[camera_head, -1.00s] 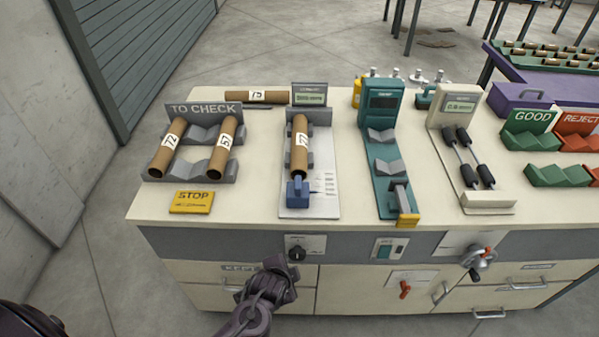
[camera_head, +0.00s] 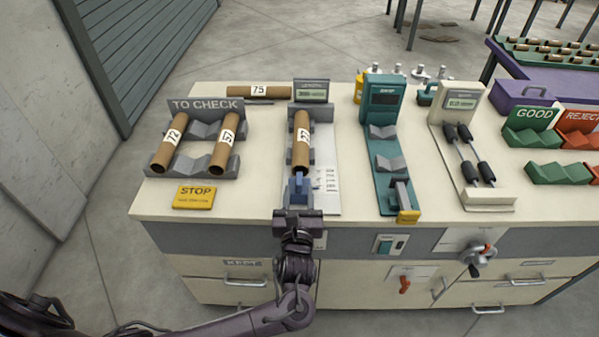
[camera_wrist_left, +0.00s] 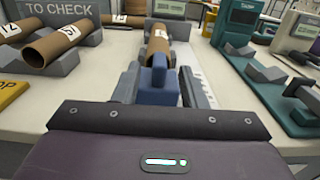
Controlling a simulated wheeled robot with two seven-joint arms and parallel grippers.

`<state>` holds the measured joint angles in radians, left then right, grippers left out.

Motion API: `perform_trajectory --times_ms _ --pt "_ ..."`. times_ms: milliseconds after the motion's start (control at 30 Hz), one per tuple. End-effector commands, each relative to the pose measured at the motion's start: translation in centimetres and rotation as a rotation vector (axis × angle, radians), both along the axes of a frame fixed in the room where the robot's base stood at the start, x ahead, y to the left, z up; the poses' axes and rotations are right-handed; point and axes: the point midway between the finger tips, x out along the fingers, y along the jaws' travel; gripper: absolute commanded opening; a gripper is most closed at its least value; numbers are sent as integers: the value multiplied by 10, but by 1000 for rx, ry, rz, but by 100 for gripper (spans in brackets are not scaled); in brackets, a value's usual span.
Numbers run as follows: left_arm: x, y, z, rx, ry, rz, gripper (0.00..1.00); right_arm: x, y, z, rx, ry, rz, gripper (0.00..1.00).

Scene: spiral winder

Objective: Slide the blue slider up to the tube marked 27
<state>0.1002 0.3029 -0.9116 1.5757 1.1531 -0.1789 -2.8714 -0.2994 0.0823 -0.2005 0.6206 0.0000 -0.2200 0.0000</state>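The tube marked 27 (camera_head: 301,140) is a brown cardboard tube lying lengthwise in the grey cradle of the length gauge; it also shows in the left wrist view (camera_wrist_left: 158,42). The blue slider (camera_head: 298,187) stands at the tube's near end; in the left wrist view the slider (camera_wrist_left: 158,82) overlaps the tube's mouth, so I cannot tell whether they touch. My left gripper (camera_head: 299,205) is at the slider's near side. In the left wrist view its fingers (camera_wrist_left: 160,86) are apart, one on each side of the slider. My right gripper is out of view.
The TO CHECK rack (camera_head: 190,178) with two tubes is to the left, behind a yellow STOP sign (camera_head: 194,197). Another tube (camera_head: 258,91) lies at the back. A teal gauge (camera_head: 384,180) stands to the right. The bench top between rack and gauge is clear.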

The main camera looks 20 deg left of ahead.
Motion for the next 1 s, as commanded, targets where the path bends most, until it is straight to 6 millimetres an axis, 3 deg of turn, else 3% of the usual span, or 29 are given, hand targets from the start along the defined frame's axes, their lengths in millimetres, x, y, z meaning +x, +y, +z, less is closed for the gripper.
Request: perform_trajectory --times_ms 500,867,1000 --pt "67 19 1 10 -1 1 38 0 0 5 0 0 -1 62" --pt "73 21 0 7 1 -1 38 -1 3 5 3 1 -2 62" --pt "73 21 0 7 1 0 21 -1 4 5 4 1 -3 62"
